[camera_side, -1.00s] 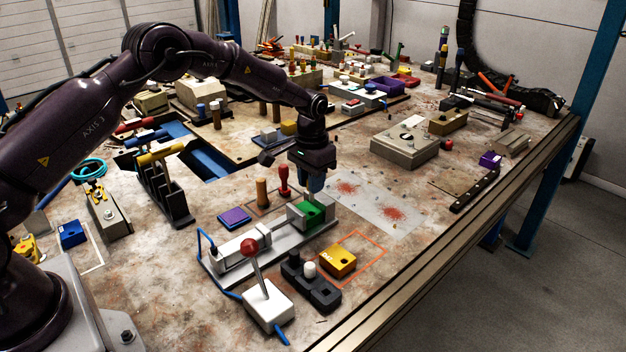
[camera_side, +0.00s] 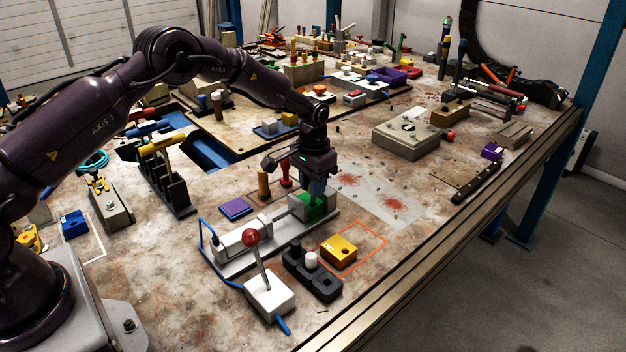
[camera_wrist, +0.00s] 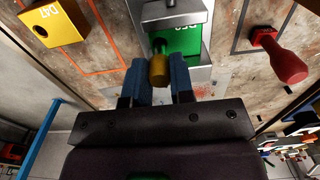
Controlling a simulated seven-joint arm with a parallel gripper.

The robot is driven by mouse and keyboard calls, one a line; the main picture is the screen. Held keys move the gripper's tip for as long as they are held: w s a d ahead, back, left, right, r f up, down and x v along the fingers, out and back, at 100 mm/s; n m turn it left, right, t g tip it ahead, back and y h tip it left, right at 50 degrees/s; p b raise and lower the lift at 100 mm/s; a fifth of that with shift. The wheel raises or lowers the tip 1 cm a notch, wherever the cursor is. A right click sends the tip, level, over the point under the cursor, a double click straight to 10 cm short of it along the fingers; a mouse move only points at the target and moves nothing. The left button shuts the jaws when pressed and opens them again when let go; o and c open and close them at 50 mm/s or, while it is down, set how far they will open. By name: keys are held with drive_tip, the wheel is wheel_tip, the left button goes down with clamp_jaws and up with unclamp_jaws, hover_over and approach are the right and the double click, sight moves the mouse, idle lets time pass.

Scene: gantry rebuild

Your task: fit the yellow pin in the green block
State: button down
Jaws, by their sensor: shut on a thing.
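The green block (camera_side: 313,209) sits in a grey clamp on a long metal base in the side view. In the wrist view its green face (camera_wrist: 186,42) carries a white label, partly hidden. My gripper (camera_side: 316,196) is directly over the block, its fingers low and close to the block's top. In the wrist view my blue fingers (camera_wrist: 160,82) are shut on the yellow pin (camera_wrist: 159,70), which points toward the green block. A dark round spot on the block shows near the pin's far end. Whether the tip is touching or inside the block cannot be told.
A red-knobbed lever box (camera_side: 268,297), a black holder (camera_side: 312,276) and a yellow block (camera_side: 339,249) stand in front.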

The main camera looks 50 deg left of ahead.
drive_tip(key=shift+f, duration=0.65)
drive_tip(key=shift+f, duration=0.15)
drive_tip(key=c, duration=0.9)
unclamp_jaws()
wheel_tip(320, 180, up, 13)
drive_tip(key=shift+f, duration=0.1)
